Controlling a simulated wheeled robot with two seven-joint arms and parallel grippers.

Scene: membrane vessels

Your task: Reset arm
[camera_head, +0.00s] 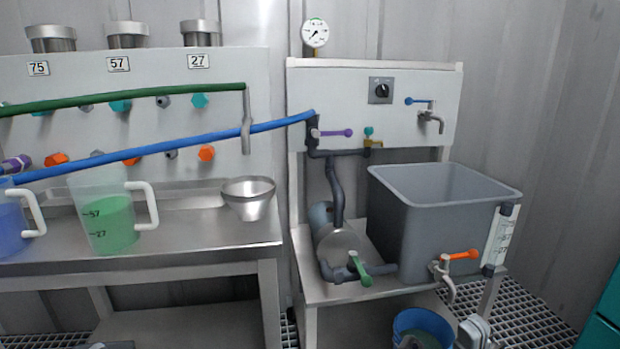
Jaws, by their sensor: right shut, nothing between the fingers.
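My right gripper (476,331) shows small at the bottom edge, right of the blue bucket (424,325). It is shut with nothing in it, low in front of the bench with the grey tank. A small pale piece at the bottom left edge may be part of my left arm; its fingers do not show, and I cannot tell their state.
A grey tank (437,215) with an orange-handled tap stands on the right bench. On the left bench are a jug of green liquid (108,222), a jug of blue liquid (10,222) and a steel funnel (248,197). Green and blue pipes cross above.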

